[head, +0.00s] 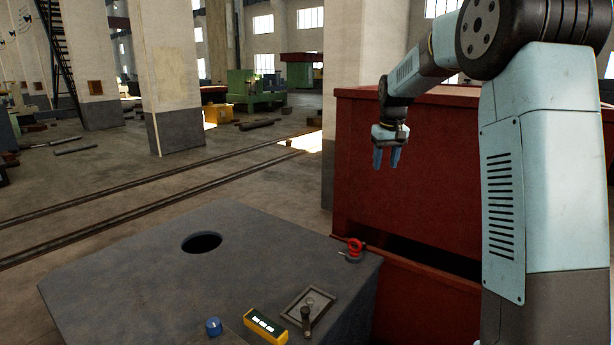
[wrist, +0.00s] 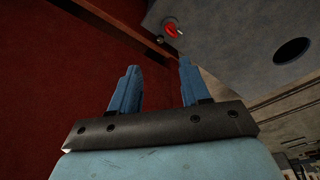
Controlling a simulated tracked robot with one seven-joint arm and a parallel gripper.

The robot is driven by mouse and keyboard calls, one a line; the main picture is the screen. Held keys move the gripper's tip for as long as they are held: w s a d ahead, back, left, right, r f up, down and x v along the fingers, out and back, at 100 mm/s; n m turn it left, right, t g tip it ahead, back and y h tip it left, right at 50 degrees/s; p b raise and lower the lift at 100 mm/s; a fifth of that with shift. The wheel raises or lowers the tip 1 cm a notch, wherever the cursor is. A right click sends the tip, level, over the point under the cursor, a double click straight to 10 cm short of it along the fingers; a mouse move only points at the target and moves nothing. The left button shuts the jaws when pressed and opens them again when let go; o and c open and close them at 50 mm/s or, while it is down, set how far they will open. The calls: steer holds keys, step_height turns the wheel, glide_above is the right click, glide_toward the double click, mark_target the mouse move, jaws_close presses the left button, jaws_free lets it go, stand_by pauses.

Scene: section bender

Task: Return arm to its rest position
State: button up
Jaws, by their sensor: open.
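My arm is raised at the right of the head view, bent over at the top. My gripper (head: 386,158) hangs from it with its blue fingers pointing down, in front of the red machine body (head: 420,165). In the wrist view the two fingers of my gripper (wrist: 158,88) stand apart with nothing between them. The gripper is open and empty, above and apart from the grey console top.
A grey console (head: 140,265) with a round hole (head: 201,243) stands in front. It carries a red knob (head: 355,247), a lever (head: 306,321), a yellow display box (head: 265,326) and a blue button (head: 213,326). Open floor with rails (head: 150,215) lies beyond, left.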

steer(key=s+r+t, duration=0.1)
steer(key=s+r, duration=0.5)
steer(key=s, duration=0.7)
steer(key=s+f+m+t, duration=0.1)
steer(key=s+f, duration=0.1)
steer(key=s, duration=1.3)
steer(key=s+f+m+t, duration=0.1)
steer(key=s+f, duration=0.2)
steer(key=s, duration=1.2)
steer(key=shift+d, duration=0.15)
